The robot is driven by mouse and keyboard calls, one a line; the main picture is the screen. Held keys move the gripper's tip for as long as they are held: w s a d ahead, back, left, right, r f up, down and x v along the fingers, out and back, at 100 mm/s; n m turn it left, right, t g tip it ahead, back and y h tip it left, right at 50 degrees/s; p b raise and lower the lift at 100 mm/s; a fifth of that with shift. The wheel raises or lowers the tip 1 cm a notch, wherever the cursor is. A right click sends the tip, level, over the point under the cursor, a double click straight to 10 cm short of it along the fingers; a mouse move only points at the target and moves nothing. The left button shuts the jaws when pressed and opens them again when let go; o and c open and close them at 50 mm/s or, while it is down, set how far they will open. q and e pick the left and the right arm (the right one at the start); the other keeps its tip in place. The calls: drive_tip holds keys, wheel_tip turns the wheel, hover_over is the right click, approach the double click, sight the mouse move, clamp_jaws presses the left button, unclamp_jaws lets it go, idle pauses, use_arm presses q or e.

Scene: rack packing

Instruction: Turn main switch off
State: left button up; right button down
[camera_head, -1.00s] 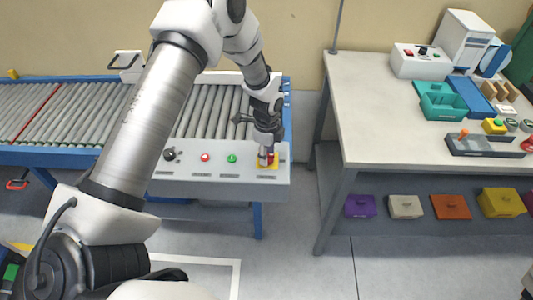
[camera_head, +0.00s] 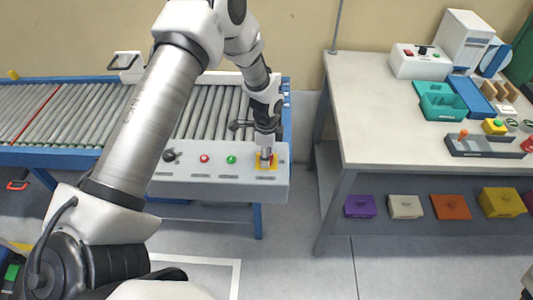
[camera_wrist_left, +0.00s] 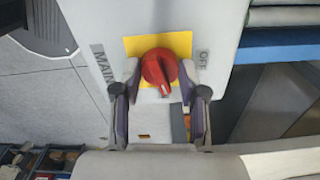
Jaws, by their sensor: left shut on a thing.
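The main switch is a red rotary knob (camera_wrist_left: 161,68) on a yellow plate (camera_wrist_left: 131,46), at the right end of the grey control panel (camera_head: 220,188). In the left wrist view, the label MAIN is on its left and OFF on its right. The knob's raised grip runs roughly up and down in that view, a little tilted. My left gripper (camera_head: 266,153) comes down onto the switch from above. In the left wrist view its two fingers (camera_wrist_left: 160,77) sit either side of the knob, shut on it. In the head view the gripper hides most of the knob.
A black knob (camera_head: 170,155), a red button (camera_head: 205,158) and a green button (camera_head: 231,159) are left on the panel. The roller conveyor (camera_head: 205,115) lies behind. A workbench (camera_head: 370,110) with trays and devices stands right, across a floor gap.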

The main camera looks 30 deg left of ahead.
use_arm(q)
drive_tip(key=n, duration=0.3)
drive_tip(key=shift+s+f+n+p, duration=0.2)
drive_tip(key=shift+s+n+p, duration=0.1)
drive_tip(key=shift+n, duration=0.1)
drive_tip(key=n, duration=0.3)
drive_tip(key=shift+n+p, duration=0.3)
drive_tip(key=shift+p, duration=0.1)
drive_tip(key=n+p, duration=0.1)
drive_tip(key=n, duration=0.3)
drive_tip(key=shift+n+p, duration=0.5)
drive_tip(key=shift+n, duration=1.2)
drive_tip(key=shift+w, duration=0.1)
drive_tip(key=o, duration=1.2)
drive_tip(key=shift+c, duration=0.2)
drive_tip(key=shift+w, duration=0.15)
drive_tip(key=shift+r, duration=0.1)
